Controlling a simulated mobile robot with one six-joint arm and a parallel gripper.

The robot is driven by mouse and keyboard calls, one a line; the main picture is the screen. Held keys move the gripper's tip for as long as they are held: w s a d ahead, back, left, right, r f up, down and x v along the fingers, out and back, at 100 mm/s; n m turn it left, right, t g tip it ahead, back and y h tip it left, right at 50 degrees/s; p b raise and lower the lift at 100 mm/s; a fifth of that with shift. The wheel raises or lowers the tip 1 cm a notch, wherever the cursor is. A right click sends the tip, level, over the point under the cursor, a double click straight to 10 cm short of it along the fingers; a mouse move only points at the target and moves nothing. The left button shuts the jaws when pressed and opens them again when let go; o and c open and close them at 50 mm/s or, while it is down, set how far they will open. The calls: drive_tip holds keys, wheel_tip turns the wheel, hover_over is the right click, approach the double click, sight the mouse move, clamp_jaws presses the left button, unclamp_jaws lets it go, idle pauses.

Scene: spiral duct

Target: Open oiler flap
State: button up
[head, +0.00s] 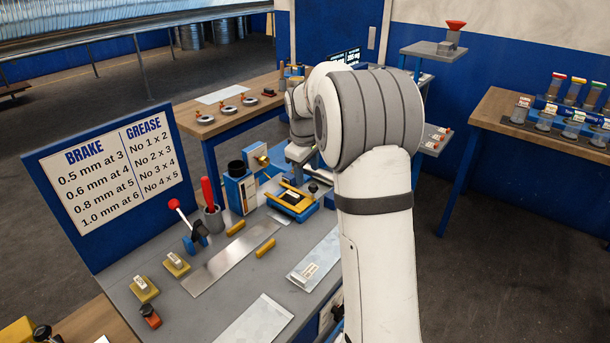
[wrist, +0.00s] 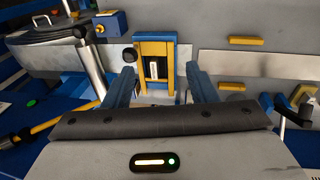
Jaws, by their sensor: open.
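A blue and yellow unit with a dark recessed middle (wrist: 154,47), which looks like the oiler, lies between and beyond my fingers in the wrist view. A small pale upright tab (wrist: 154,69) shows in its middle. It is also on the grey bench in the head view (head: 291,201). I cannot tell for sure which part is the flap. My gripper (wrist: 160,71) is open, with a blue finger on either side of the unit and nothing between them that I can see held. In the head view my arm hides part of the gripper.
A blue block with a black cylinder (head: 240,189) stands left of the unit. A red-handled tool in a cup (head: 212,217), a red-knobbed lever (head: 184,224) and yellow bars (head: 265,248) are on the bench. A sign board (head: 105,180) rises at the left. Flat metal plates lie in front.

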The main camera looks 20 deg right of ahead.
drive_tip(key=n, duration=0.2)
hover_over(313, 184)
drive_tip(key=s+a, duration=0.1)
drive_tip(key=s, duration=0.1)
wheel_tip(313, 184, down, 4)
drive_tip(key=shift+w+f+p, duration=0.35)
drive_tip(key=shift+f+p, duration=0.05)
drive_tip(key=shift+p, duration=0.1)
drive_tip(key=f, duration=0.4)
drive_tip(key=w+d+f+p, duration=0.1)
drive_tip(key=f, duration=0.2)
drive_tip(key=shift+f, duration=0.1)
drive_tip(key=shift+c, duration=0.5)
clamp_jaws()
